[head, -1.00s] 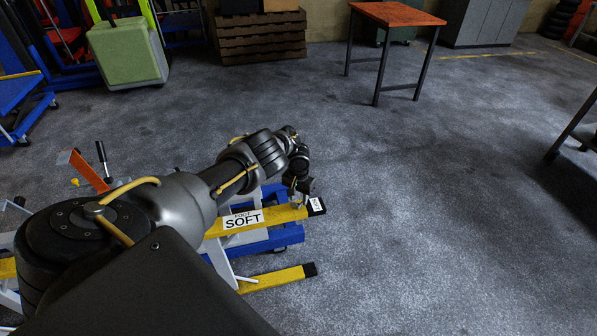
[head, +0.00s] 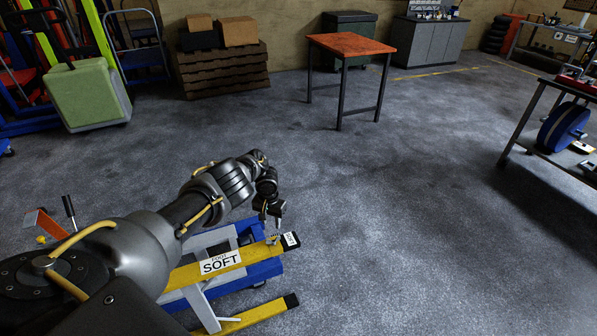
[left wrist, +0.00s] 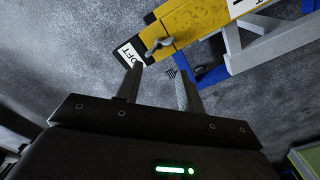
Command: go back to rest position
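The trolley jack is a blue and grey frame with yellow beams. Its upper yellow beam (head: 190,273) carries a white "SOFT" label and ends in a black tip with a small white label. A lower yellow beam (head: 245,315) runs nearer to me. My left gripper (head: 270,226) is above the labelled end of the upper beam, pointing down. In the left wrist view my left gripper (left wrist: 158,86) has its two fingers apart with nothing between them. The yellow beam (left wrist: 190,22) and a small grey hook on it lie beyond the fingertips. My right gripper is not in view.
An orange-topped table (head: 352,44) stands at the back. A green case (head: 88,95) and stacked brown pallets (head: 222,72) are at back left. A workbench with a blue disc (head: 563,127) is at right. An orange part (head: 44,224) shows at left. The middle floor is clear.

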